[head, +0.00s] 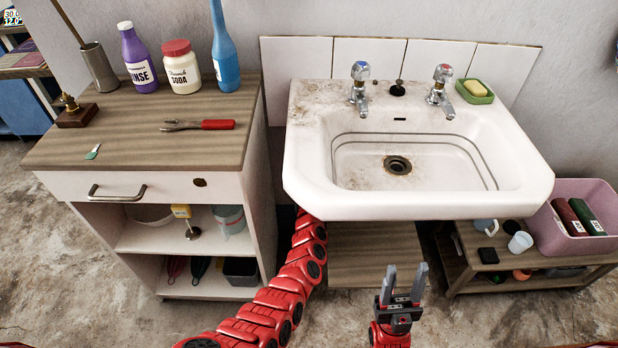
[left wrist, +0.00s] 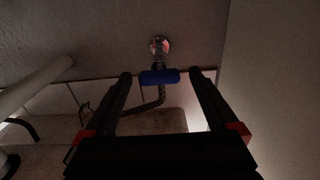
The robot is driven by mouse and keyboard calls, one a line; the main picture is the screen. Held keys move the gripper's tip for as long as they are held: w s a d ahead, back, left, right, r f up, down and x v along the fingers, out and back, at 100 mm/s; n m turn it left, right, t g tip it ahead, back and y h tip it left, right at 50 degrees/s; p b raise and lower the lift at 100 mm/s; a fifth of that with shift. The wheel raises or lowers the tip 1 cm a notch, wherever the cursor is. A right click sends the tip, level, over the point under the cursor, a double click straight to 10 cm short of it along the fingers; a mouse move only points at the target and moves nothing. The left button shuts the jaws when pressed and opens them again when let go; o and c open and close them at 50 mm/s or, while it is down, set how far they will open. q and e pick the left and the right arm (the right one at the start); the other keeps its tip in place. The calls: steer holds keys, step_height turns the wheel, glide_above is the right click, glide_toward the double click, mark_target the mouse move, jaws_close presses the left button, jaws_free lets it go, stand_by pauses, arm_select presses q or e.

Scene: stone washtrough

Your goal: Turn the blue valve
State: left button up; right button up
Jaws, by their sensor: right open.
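The blue valve (left wrist: 159,77) shows in the left wrist view as a short blue crosswise handle, with a round reddish metal part above it and a thin dark pipe below. My left gripper (left wrist: 160,82) is open, its two dark fingers to either side of the handle with a gap at each end. I cannot tell how far the fingertips are from it in depth. In the head view my left arm reaches under the white sink (head: 310,180), which hides that gripper and the valve. My right gripper (head: 404,274) is open and empty in front of the sink.
A wooden-topped cabinet (head: 60,190) stands left, close to my left arm. A low bench (head: 465,270) with cups and a pink bin (head: 545,225) stands right. In the left wrist view a pale pipe (left wrist: 35,87) slants at left and a plain wall (left wrist: 275,80) is at right.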

arm_select(q)
steer(key=c, duration=1.3)
steer(key=shift+c, duration=0.2)
steer(key=shift+n, duration=0.4)
steer(key=shift+n+b, duration=4.5)
steer(key=shift+n, duration=4.1)
steer(key=o, duration=1.4)
steer(key=shift+c, duration=0.2)
